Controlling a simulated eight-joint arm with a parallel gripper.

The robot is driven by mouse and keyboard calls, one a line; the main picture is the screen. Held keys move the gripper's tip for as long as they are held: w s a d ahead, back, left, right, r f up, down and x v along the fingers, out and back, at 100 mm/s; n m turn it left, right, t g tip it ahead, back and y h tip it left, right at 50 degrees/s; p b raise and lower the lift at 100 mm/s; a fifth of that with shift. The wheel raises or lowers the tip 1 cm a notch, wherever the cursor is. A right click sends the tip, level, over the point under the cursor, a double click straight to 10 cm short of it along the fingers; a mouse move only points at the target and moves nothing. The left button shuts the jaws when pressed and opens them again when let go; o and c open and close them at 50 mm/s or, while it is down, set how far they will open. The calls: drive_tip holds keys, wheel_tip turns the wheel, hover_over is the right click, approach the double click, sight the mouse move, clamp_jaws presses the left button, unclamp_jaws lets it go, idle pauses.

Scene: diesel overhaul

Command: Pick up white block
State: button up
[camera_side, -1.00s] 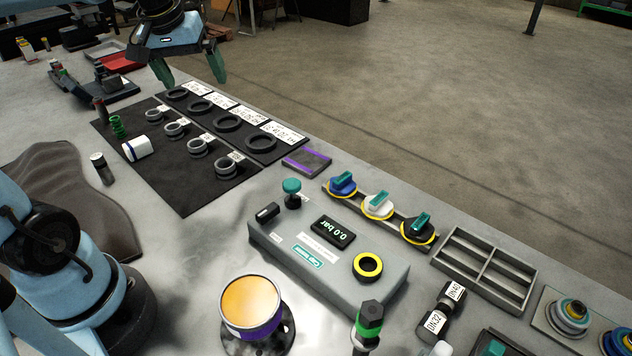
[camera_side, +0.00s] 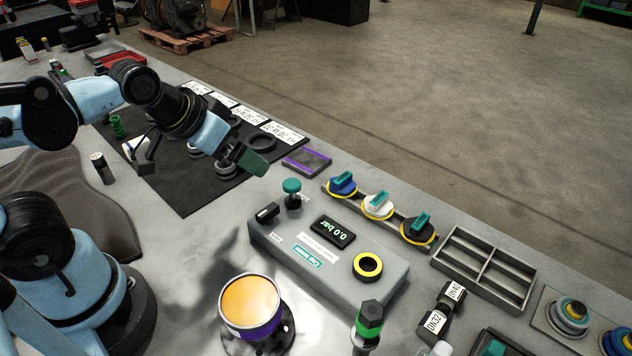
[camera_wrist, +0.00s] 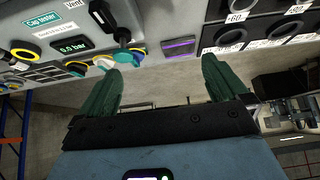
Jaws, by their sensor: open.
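A white block-like piece (camera_side: 129,149) lies on the black mat at its left side in the side view, mostly hidden behind my arm. I cannot pick it out in the wrist view. My gripper (camera_side: 250,160) is to the right of it, above the right edge of the mat, with its green fingers pointing right and down. In the wrist view my gripper (camera_wrist: 160,88) is open, with both green fingers wide apart and nothing between them.
The grey pressure panel (camera_side: 325,265) stands right of the mat, with a teal-capped knob (camera_side: 291,187). Coloured valve knobs (camera_side: 377,203) line the back edge. Several dark rings (camera_side: 261,143) sit on the mat, partly hidden. A black-and-white cylinder (camera_side: 102,168) stands left of the mat.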

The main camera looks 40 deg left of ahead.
drive_tip(key=w+a+f+m+g+y, duration=0.1)
drive_tip(key=a+f+m+g+y, duration=0.2)
drive_tip(key=a, duration=0.4)
drive_tip(key=w+a+f+m+g+y, duration=0.1)
drive_tip(key=a+m+y, duration=0.2)
drive_tip(key=a+m, duration=0.25)
drive_tip(key=m+g+y, duration=0.6)
drive_tip(key=m, duration=0.1)
approach(135, 141)
drive_tip(key=x, duration=0.8)
drive_tip(key=shift+s+f, duration=0.1)
drive_tip(key=shift+f, duration=0.1)
drive_tip(key=c, duration=1.1)
drive_tip(key=shift+r, duration=0.1)
drive_tip(key=shift+c, duration=0.2)
